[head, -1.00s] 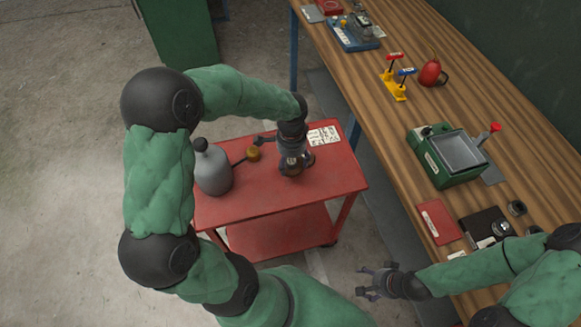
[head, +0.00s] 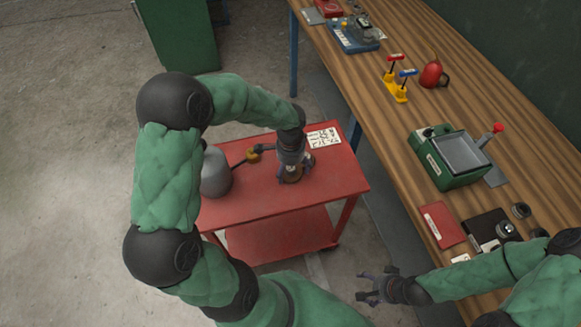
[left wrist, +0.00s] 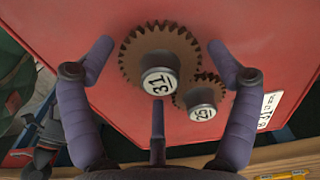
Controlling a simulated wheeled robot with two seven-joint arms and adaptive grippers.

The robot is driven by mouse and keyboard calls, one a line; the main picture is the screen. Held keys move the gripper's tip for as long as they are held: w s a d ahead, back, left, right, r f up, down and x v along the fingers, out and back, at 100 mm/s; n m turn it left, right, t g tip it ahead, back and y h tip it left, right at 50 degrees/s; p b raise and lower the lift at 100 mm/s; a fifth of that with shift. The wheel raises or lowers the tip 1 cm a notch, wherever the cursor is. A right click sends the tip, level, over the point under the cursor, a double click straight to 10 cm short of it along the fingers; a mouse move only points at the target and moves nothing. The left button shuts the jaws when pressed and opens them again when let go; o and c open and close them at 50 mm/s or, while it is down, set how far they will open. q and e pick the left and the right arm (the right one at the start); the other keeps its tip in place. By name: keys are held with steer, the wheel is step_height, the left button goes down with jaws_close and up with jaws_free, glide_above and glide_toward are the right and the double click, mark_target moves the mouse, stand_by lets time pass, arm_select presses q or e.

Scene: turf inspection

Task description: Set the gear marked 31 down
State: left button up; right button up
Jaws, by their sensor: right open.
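The gear marked 31 (left wrist: 160,58) is a large brown toothed gear with a grey hub, label up, over the red cart top (left wrist: 265,35). It shows small and partly hidden under my left gripper in the head view (head: 291,178). My left gripper (left wrist: 160,60) is open, with its side fingers apart from the gear's rim and its third finger near the hub. A smaller gear (left wrist: 203,95), whose number looks like 25, sits right against its lower right teeth. My right gripper (head: 374,288) is open and empty, off the cart beside the bench.
On the cart (head: 258,195) are a grey oil can (head: 215,172), a yellow-brown piece (head: 253,155) and a white number card (head: 323,138). The cart's front is clear.

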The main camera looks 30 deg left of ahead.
mark_target(291, 167)
arm_select(q)
steer(key=shift+r, duration=0.1)
step_height(291, 167, up, 12)
steer(key=p, duration=0.4)
stand_by(0.3)
steer(key=shift+r, duration=0.1)
